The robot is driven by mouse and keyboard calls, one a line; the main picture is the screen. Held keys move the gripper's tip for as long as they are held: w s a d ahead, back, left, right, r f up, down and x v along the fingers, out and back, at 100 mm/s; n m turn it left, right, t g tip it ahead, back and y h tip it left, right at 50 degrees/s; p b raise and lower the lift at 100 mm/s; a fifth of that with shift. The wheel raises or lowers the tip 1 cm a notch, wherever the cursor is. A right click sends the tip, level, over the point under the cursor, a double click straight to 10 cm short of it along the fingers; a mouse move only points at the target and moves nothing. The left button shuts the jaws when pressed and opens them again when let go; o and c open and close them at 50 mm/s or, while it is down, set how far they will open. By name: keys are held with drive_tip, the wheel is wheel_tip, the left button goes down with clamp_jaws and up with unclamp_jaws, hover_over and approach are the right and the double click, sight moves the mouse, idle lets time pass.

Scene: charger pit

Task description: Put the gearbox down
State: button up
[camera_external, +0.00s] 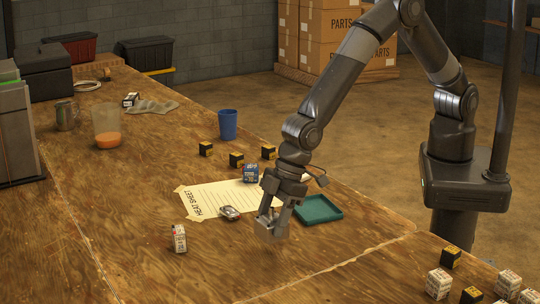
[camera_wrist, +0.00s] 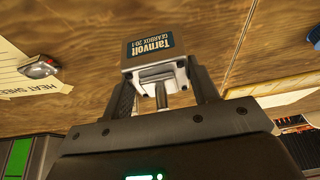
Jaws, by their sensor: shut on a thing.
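The gearbox is a small grey metal block with a dark blue label reading "Tarnvolt Gearbox 20:1". It shows in the wrist view (camera_wrist: 150,52), with a shaft on its near side, and in the external view (camera_external: 272,231). My gripper (camera_external: 271,217) points down and is shut on the gearbox, one finger at each side. In the wrist view my gripper (camera_wrist: 162,88) shows both fingers flanking it. The gearbox is at or just above the wooden table (camera_external: 200,265), right of the heat sheet. I cannot tell whether it touches the wood.
The paper heat sheet (camera_external: 212,197) bears a small silver part (camera_external: 229,212). A teal tray (camera_external: 319,208) lies close on the right. A blue box (camera_external: 250,173), small black boxes (camera_external: 236,160) and a blue cup (camera_external: 228,124) stand behind. A white box (camera_external: 179,238) stands left. The front table is clear.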

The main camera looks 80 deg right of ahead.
drive_tip(key=shift+f, duration=1.9)
drive_tip(key=shift+f, duration=0.15)
drive_tip(key=o, duration=1.4)
drive_tip(key=shift+c, duration=0.2)
drive_tip(key=v, duration=1.2)
drive_tip(key=shift+r, duration=0.2)
